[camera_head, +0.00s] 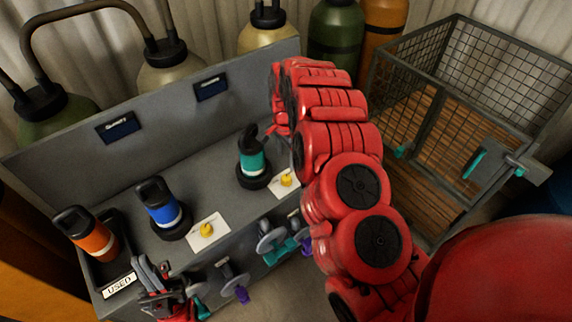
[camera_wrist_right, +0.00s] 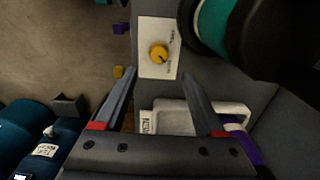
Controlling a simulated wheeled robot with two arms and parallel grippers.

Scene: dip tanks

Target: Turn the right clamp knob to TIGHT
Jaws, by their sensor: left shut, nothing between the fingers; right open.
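The right clamp knob (camera_head: 286,180) is a small yellow dial on a white plate beside the teal bottle (camera_head: 252,157), which stands in a black ring. The knob also shows in the right wrist view (camera_wrist_right: 159,53), with a dark pointer mark; the plate's lettering is too small to read. My right gripper (camera_wrist_right: 158,77) is open, its fingertips apart on either side of the plate's near edge, with nothing between them. In the head view, my red right arm hides it. My left gripper (camera_head: 150,276) is shut and empty at the bench's front left, away from the knob.
Another yellow knob (camera_head: 207,230) sits beside the blue bottle (camera_head: 160,205). An orange bottle (camera_head: 88,236) stands in the tray marked USED (camera_head: 119,286). Valve handwheels (camera_head: 272,240) line the bench front. A wire cage (camera_head: 440,75) stands at the right.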

